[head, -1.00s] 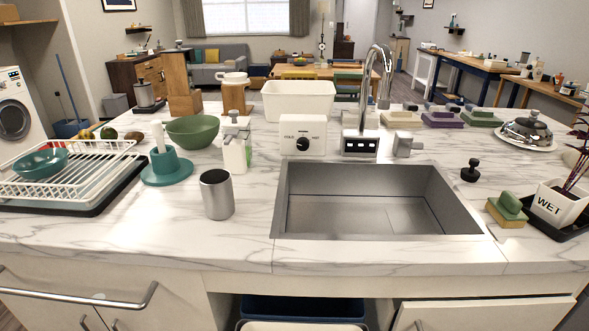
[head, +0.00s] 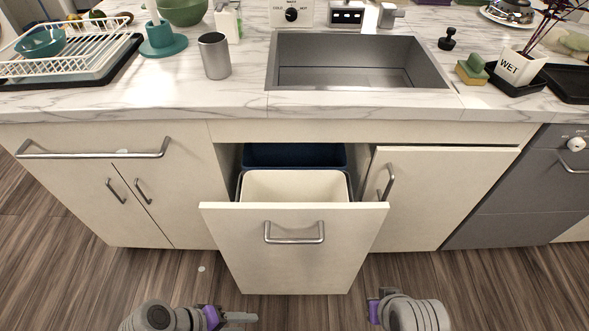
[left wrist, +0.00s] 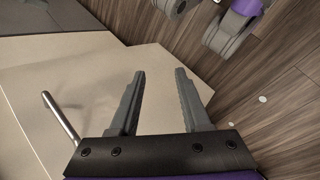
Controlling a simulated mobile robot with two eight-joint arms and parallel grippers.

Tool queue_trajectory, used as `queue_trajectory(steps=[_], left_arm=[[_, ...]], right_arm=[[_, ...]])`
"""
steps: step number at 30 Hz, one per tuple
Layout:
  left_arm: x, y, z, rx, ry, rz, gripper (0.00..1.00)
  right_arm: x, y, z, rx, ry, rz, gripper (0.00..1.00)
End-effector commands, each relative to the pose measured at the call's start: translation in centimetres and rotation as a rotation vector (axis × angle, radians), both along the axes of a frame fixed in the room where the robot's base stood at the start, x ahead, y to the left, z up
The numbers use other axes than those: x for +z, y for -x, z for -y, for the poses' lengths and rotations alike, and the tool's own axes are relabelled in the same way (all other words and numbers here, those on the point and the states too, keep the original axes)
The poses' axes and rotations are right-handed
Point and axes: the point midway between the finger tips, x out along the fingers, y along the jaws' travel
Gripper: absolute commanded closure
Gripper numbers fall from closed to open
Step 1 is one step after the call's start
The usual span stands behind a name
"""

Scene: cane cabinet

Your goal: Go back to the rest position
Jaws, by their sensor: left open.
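My left gripper (head: 242,318) is low at the bottom of the head view, in front of the pulled-out cream bin drawer (head: 280,265) and apart from it. In the left wrist view my left gripper (left wrist: 160,75) is open with two separate grey fingers and nothing between them. My right gripper (head: 374,307) is low at the bottom right of centre, only partly visible; its jaws cannot be made out. No object shows in it.
The drawer holds a cream bin (head: 295,186) and a navy bin (head: 295,156). The counter (head: 130,100) carries a grey cup (head: 215,57), a sink (head: 350,65) and a dish rack (head: 60,62).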

Motion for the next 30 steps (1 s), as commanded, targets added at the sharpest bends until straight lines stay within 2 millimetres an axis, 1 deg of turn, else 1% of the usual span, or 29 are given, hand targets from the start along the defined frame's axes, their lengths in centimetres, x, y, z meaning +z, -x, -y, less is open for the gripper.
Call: queue_trajectory(steps=[1,3,5,8,12,13,15,20,22,27,30], left_arm=[[-0.2,0.0,-0.6,-0.060,-0.108,0.029,0.53],[-0.3,-0.5,-1.9,-0.136,-0.257,0.083,0.53],[0.0,-1.0,-2.9,-0.202,-0.371,0.132,0.53],[1.1,-2.1,-4.4,-0.313,-0.541,0.221,0.53],[3.6,-3.8,-5.7,-0.473,-0.749,0.363,0.53],[5.1,-3.6,-5.8,-0.456,-0.740,0.356,0.53],[7.3,-3.4,-5.8,-0.446,-0.738,0.359,0.53],[12.0,-3.2,-5.9,-0.438,-0.740,0.371,0.53],[14.2,-3.2,-5.9,-0.435,-0.742,0.378,0.53],[20.1,-3.8,-5.9,-0.428,-0.746,0.395,0.53],[23.0,-4.3,-5.9,-0.422,-0.748,0.405,0.53]], right_arm=[[0.0,0.0,0.0,0.000,0.000,0.000,1.00],[0.0,0.0,0.0,0.000,0.000,0.000,1.00],[0.0,0.0,0.0,0.000,0.000,0.000,1.00],[0.0,0.0,0.0,0.000,0.000,0.000,1.00],[0.0,0.0,0.0,0.000,0.000,0.000,1.00],[1.7,0.2,0.0,0.000,0.000,0.005,1.00],[4.0,0.4,0.0,0.000,0.000,0.013,1.00],[8.7,0.6,0.0,0.000,0.000,0.030,1.00],[11.0,0.5,0.0,0.000,0.000,0.037,1.00],[16.9,0.0,0.0,0.000,0.000,0.056,1.00],[19.8,-0.6,0.0,0.000,0.000,0.067,1.00]])
